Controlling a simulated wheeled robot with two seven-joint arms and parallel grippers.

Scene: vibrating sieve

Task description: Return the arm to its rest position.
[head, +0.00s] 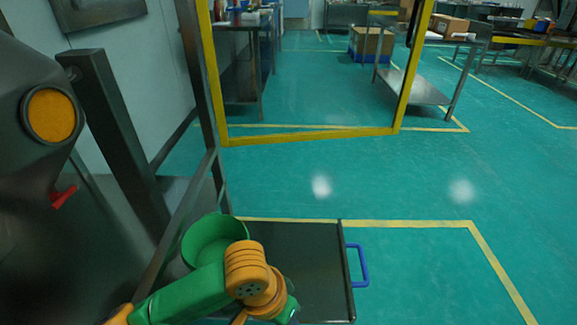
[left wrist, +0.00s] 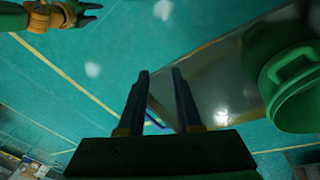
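My left arm (head: 185,295), green with orange joints, reaches in from the lower left of the head view over a dark cart top. Its gripper is mostly hidden there behind the wrist. In the left wrist view my left gripper (left wrist: 160,74) has its two dark fingers apart with nothing between them. A green bucket (head: 205,228) stands just beyond the arm on the cart, and it also shows at the right of the left wrist view (left wrist: 296,88), apart from the fingers. My right gripper (left wrist: 88,12) appears at the upper left of that view, its fingertips apart and empty.
The dark cart top (head: 318,250) has a blue handle (head: 357,266) on its right side. A grey machine (head: 30,130) with an orange disc stands at the left. A yellow frame (head: 310,137) stands beyond. The green floor at the right is clear.

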